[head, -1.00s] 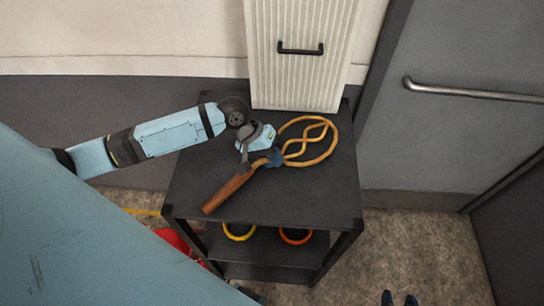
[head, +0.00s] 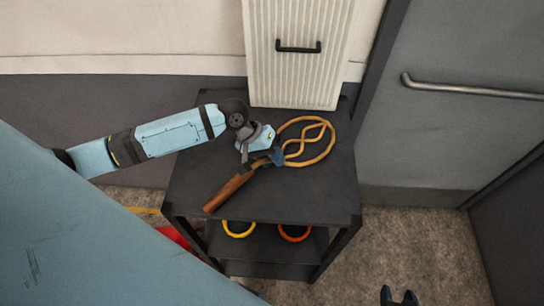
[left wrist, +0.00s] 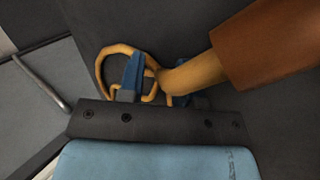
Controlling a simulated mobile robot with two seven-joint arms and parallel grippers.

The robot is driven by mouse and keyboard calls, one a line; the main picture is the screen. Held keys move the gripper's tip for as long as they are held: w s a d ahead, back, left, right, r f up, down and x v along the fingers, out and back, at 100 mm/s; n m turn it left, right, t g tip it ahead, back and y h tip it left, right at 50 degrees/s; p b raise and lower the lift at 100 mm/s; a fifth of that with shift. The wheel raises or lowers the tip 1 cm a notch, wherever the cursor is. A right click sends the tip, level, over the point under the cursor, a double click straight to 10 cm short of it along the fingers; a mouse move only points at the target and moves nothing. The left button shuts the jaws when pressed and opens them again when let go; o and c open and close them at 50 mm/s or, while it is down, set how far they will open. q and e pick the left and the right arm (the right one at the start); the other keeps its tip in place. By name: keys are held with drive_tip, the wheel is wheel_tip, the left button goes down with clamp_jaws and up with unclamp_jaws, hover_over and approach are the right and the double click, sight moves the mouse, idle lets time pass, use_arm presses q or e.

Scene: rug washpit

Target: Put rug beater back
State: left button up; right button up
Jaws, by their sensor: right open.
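The rug beater (head: 228,194) has a brown handle and a looped tan cane head. It lies diagonally over the top of the dark cart, handle toward the front left, loop toward the back right. My left gripper (head: 276,157) is at its neck, between handle and loop, and looks shut on it. In the left wrist view the rug beater (left wrist: 195,75) passes between the blue fingers of my left gripper (left wrist: 155,88); the neck partly hides one finger. My right gripper (head: 400,298) shows only its two fingertips at the bottom edge, apart and empty.
The dark cart (head: 320,203) has a lower shelf with a yellow ring (head: 239,230) and an orange ring (head: 295,234). A ribbed pale panel with a black handle (head: 298,47) stands behind it. A grey door with a metal bar (head: 470,91) is at right. Floor right of the cart is clear.

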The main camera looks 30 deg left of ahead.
use_arm(q)
drive_tip(key=shift+s+a+f, duration=0.1)
drive_tip(key=shift+a+f, duration=0.05)
drive_tip(key=shift+f, duration=0.15)
drive_tip(key=shift+r+b, duration=0.4)
drive_tip(key=shift+r, duration=0.15)
drive_tip(key=v, duration=1.2)
drive_tip(key=shift+r, duration=0.2)
